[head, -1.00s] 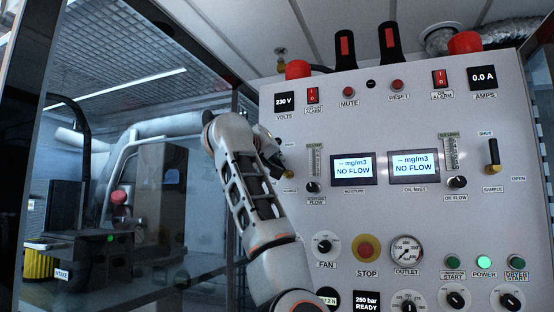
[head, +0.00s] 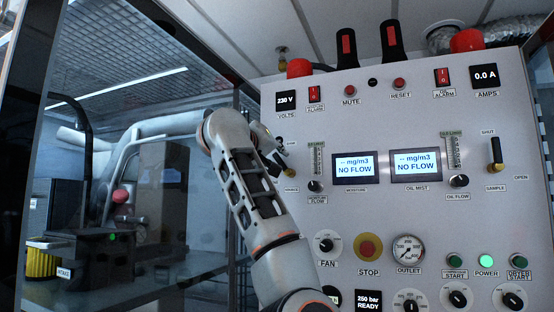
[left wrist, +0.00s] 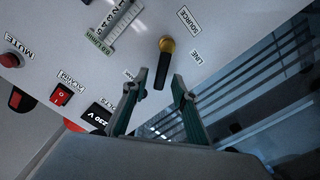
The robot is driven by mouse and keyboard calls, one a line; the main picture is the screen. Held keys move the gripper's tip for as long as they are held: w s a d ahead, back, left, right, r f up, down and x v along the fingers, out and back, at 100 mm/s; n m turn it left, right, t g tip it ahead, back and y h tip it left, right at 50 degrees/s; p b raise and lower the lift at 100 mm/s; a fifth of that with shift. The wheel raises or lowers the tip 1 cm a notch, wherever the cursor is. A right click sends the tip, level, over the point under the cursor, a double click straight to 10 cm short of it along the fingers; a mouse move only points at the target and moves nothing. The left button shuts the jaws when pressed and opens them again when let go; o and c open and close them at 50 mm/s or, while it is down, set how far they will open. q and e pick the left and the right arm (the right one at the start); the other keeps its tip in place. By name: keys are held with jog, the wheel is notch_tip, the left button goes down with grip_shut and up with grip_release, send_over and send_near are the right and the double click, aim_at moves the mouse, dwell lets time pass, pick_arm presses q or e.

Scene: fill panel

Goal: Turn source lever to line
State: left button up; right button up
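The source lever (left wrist: 162,68) has a brass hub and a black handle on the light grey panel. In the left wrist view the SOURCE label is beyond the hub and the LINE label (left wrist: 196,57) is to its right. The handle points between LINE and another label (left wrist: 128,75), which is too small to read. My left gripper (left wrist: 160,77) is open, its fingertips on either side of the handle with gaps showing. Whether it touches the handle is unclear. In the head view my left gripper (head: 272,150) partly hides the lever, whose brass hub (head: 291,172) shows.
The panel carries a moisture flow knob (head: 315,186), two NO FLOW displays (head: 355,170), a red stop button (head: 368,248) and a sample lever (head: 495,153). A red alarm switch (left wrist: 61,95) is near the gripper. A glass enclosure with machinery stands left.

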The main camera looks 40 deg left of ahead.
pick_arm(q)
jog(key=v, duration=0.5)
jog(key=shift+s+d, duration=0.1)
jog(key=shift+s, duration=0.2)
jog(key=s+a+m+y, duration=0.3)
jog(key=a+m+y, duration=0.1)
jog(key=m, duration=0.3)
jog(key=w+d+f+m+t+y, duration=0.15)
jog(key=d+m, duration=0.25)
jog(key=m, duration=0.9)
jog(key=w+d+f+m, duration=0.1)
jog(key=d+f+m, duration=0.15)
jog(key=m, duration=1.05)
jog(key=p+x, duration=0.1)
jog(key=x, duration=0.2)
jog(key=p+x, duration=0.1)
jog(key=x, duration=0.2)
jog(key=shift+d+r, duration=0.2)
jog(key=shift+r, duration=0.05)
jog(key=shift+w+a+r, duration=0.1)
jog(key=shift+w+a, duration=0.15)
jog(key=shift+w, duration=0.15)
pick_arm(e)
jog(key=shift+s+d+f+g+h, duration=0.2)
jog(key=shift+s+d, duration=0.15)
jog(key=shift+d, duration=0.2)
jog(key=shift+s+d+f+g+h, duration=0.15)
jog(key=shift+s+d, duration=0.15)
jog(key=shift+d, duration=0.2)
